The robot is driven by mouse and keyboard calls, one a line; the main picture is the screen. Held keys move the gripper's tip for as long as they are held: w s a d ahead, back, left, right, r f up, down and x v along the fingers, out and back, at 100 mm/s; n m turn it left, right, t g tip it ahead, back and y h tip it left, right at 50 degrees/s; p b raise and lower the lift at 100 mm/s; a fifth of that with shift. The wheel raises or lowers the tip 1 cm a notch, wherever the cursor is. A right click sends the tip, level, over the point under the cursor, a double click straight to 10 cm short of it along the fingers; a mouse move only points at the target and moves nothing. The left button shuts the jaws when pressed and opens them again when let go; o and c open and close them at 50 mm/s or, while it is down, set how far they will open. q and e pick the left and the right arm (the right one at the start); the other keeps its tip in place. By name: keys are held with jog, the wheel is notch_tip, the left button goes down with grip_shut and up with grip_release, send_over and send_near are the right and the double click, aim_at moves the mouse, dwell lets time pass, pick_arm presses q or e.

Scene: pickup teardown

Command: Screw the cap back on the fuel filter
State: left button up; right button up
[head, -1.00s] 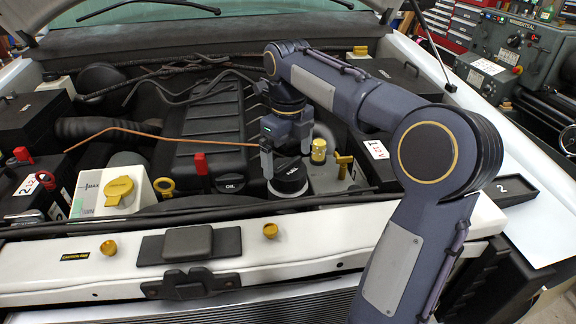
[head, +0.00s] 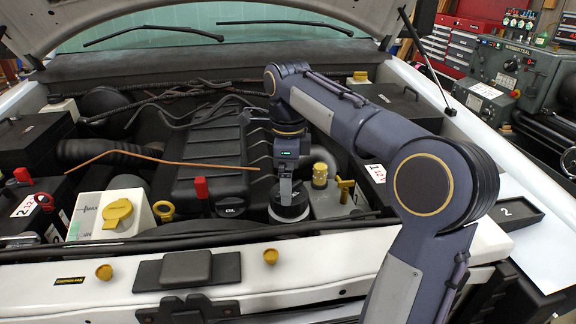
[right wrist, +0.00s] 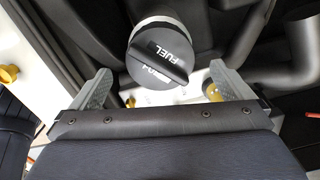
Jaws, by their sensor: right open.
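The black fuel filter cap (head: 290,212) sits upright at the front right of the engine bay. In the right wrist view the cap (right wrist: 157,58) shows a raised grip bar and the word FUEL. A pale cylindrical filter body (right wrist: 152,14) shows behind the cap; how tightly they join cannot be told. My right gripper (head: 286,196) points down over the cap. In the right wrist view its two fingers (right wrist: 162,85) are wide apart, one to each side of the cap, with gaps and no visible contact. My left gripper is not in view.
A brass-coloured cap (head: 320,174) and a yellow T-handle (head: 345,188) stand close to the right. A black OIL cap (head: 231,207) and red handle (head: 201,187) are to the left. A copper-coloured rod (head: 150,157) reaches toward the gripper. Black hoses run along the front.

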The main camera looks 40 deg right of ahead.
aim_at(299, 205)
jog(key=shift+f, duration=2.35)
jog(key=c, duration=1.1)
jog(key=m+p, duration=0.1)
jog(key=m, duration=0.1)
jog(key=shift+r+m, duration=0.15)
jog(key=shift+m, duration=0.25)
jog(key=shift+c, duration=0.2)
jog(key=m+p, duration=0.1)
jog(key=m, duration=0.4)
jog(key=shift+a+f+m, duration=0.1)
jog(key=shift+f+m, duration=0.2)
jog(key=shift+m, duration=0.9)
